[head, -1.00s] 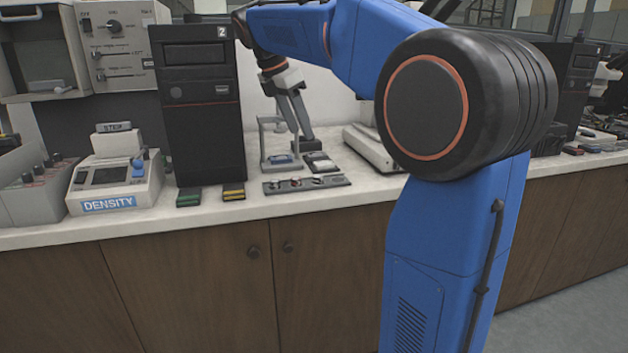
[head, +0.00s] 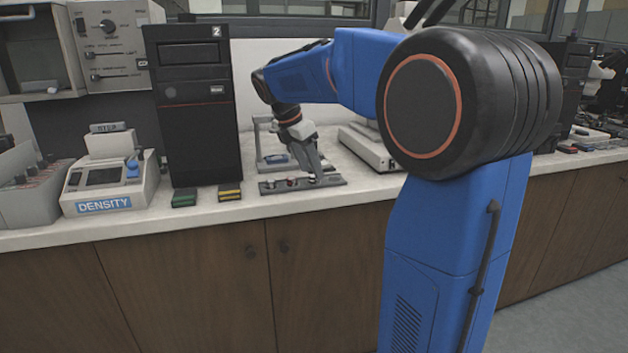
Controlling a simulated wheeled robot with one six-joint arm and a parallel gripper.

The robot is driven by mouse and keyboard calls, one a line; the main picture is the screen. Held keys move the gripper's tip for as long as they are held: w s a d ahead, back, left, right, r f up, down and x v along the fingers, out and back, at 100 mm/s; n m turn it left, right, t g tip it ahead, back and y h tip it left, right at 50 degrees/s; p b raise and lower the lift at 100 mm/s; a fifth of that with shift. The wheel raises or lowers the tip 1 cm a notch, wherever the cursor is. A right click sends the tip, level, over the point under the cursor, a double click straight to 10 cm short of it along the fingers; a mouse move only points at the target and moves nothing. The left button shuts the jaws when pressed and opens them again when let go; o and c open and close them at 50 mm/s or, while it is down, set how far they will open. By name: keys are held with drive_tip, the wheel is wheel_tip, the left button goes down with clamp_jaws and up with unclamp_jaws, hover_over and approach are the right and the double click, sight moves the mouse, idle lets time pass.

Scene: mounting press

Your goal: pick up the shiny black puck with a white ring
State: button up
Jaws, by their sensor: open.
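A narrow grey tray (head: 338,183) lies near the front edge of the bench and holds a few small pieces. One dark piece (head: 271,184) is at its left part and a reddish one (head: 292,182) is beside it. They are too small to tell which is the shiny black puck with a white ring. My gripper (head: 316,178) points down over the right part of the tray, with its jaws open. Its fingers hide what lies there, and I cannot tell whether they touch it.
A small grey frame stand (head: 262,140) is behind the tray. A tall black unit (head: 197,105) stands left, with green (head: 184,199) and yellow (head: 230,192) blocks before it. A DENSITY device (head: 108,185) is further left. A pale instrument (head: 370,145) stands right of the tray.

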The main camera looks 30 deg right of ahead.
drive_tip(key=shift+x, duration=1.05)
drive_tip(key=c, duration=1.1)
drive_tip(key=shift+c, duration=0.2)
drive_tip(key=shift+r, duration=0.1)
